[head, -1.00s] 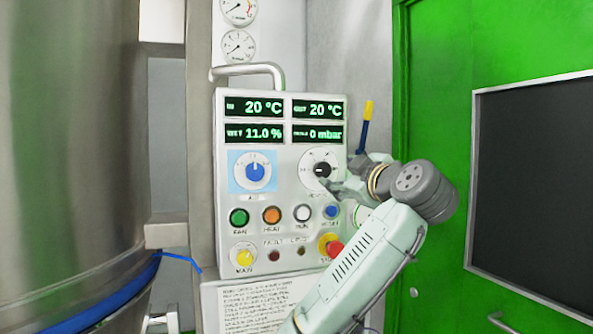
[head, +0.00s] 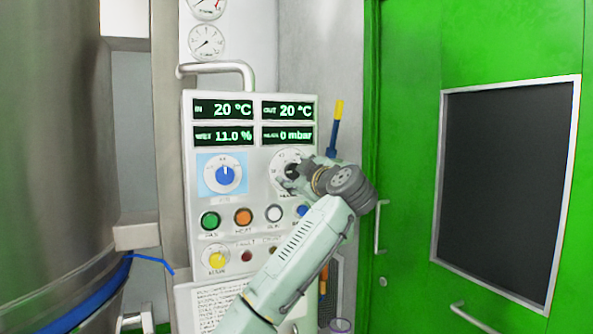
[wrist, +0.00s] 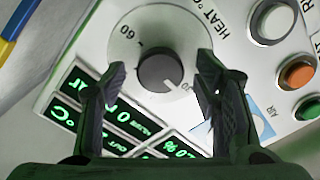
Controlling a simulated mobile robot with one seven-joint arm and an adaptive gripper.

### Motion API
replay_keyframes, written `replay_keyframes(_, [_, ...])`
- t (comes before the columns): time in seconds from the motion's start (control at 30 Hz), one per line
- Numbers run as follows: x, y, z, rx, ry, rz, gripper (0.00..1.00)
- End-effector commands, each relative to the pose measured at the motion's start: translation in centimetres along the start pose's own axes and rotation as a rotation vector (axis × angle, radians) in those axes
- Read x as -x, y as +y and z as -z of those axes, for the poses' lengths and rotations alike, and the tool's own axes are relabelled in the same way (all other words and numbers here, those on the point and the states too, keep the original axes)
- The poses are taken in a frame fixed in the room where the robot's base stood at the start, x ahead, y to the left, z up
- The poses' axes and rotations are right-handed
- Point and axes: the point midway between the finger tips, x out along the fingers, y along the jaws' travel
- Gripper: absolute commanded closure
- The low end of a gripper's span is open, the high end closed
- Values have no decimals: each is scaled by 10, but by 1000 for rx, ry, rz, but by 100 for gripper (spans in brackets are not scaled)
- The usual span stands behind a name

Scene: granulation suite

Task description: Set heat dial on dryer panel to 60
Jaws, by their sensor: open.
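The dryer panel (head: 190,255) is a pale box with four lit green displays. The heat dial (wrist: 160,72) is a dark round knob on a white scale disc in the wrist view; "60" and "HEAT" are readable there. A pale line on the knob points toward the lower right of that picture, away from the 60. My gripper (wrist: 160,82) is open, one finger on each side of the knob, with gaps visible to both sides. In the head view my gripper (head: 292,172) is in front of the dial and hides most of the knob.
A blue air dial (head: 225,174) sits left of the heat dial. Push buttons, including a green one (head: 209,221) and an orange one (head: 243,217), lie below. A yellow-and-blue tool (head: 335,125) stands beside the panel's right edge. A steel vessel (head: 50,150) is at left.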

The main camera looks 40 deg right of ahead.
Motion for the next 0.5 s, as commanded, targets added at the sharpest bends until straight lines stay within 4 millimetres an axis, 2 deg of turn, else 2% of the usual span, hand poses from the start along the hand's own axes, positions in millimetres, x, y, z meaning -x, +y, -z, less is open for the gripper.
replay_keyframes(0.13, [0,0,0,0,0,0,44])
replay_keyframes(0.5, [0,0,0,0,0,0,69])
